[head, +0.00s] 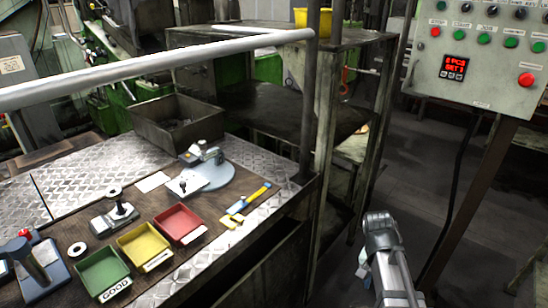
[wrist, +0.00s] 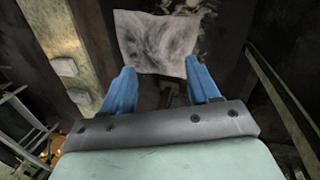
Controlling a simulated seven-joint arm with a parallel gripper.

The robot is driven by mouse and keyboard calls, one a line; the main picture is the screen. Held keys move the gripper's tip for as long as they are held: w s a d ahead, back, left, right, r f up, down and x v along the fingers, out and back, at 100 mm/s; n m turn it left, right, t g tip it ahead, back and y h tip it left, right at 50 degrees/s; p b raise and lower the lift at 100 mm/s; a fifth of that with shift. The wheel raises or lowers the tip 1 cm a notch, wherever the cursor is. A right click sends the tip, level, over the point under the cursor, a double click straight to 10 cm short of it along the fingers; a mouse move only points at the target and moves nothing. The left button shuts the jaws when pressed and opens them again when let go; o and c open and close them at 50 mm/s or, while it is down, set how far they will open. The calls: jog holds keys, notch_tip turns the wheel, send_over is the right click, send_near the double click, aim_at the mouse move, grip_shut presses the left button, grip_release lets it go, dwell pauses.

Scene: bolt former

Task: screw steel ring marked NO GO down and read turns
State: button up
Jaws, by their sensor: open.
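A pale steel ring (head: 77,249) lies flat on the bench, left of the green tray; any NO GO mark is too small to read. I cannot tell whether that piece is a ring or a head. My gripper (wrist: 160,68) is open and empty, its two blue fingers apart. My arm (head: 388,262) is off the bench to the right in the head view; its fingers are not clear there.
Green (head: 103,272), yellow (head: 143,246) and red (head: 180,225) trays line the bench. A dial device (head: 210,170), a blue-yellow tool (head: 248,203) and a metal bin (head: 177,122) stand behind. A post (head: 310,110) and control box (head: 480,60) are right. A crumpled sheet (wrist: 156,42) shows beyond my fingers.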

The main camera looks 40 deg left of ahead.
jog(key=s+a+r+n, duration=0.2)
jog(key=a+r, duration=0.4)
jog(key=a, duration=0.5)
jog(key=s+a+r+n+t+y, duration=0.1)
jog(key=s+a+r+n, duration=0.1)
jog(key=s+a+r, duration=0.2)
jog(key=s+a+r+n, duration=0.1)
jog(key=s+a+r, duration=0.2)
jog(key=a+r, duration=0.7)
jog(key=shift+s+a+r+n+y, duration=0.1)
jog(key=shift+a+r+n+y, duration=0.1)
jog(key=shift+a, duration=1.85)
jog(key=shift+a+r+n+y, duration=0.1)
jog(key=shift+a+n+y, duration=0.1)
jog(key=shift+a, duration=1.85)
jog(key=s+a+r+n, duration=0.2)
jog(key=s+a+n, duration=0.1)
jog(key=s+a, duration=0.6)
jog(key=s+a+r+n, duration=0.3)
jog(key=s+a, duration=0.7)
jog(key=a, duration=0.1)
jog(key=s+a+r+n+y, duration=0.1)
jog(key=s+a+r+n, duration=0.1)
jog(key=s+a, duration=0.7)
jog(key=shift+s+a+r+n+g, duration=0.25)
jog(key=shift+a+r+n+g, duration=0.15)
jog(key=shift+a+r, duration=0.3)
jog(key=shift+s, duration=0.15)
jog(key=shift+d+f, duration=0.1)
jog(key=shift+f, duration=2.1)
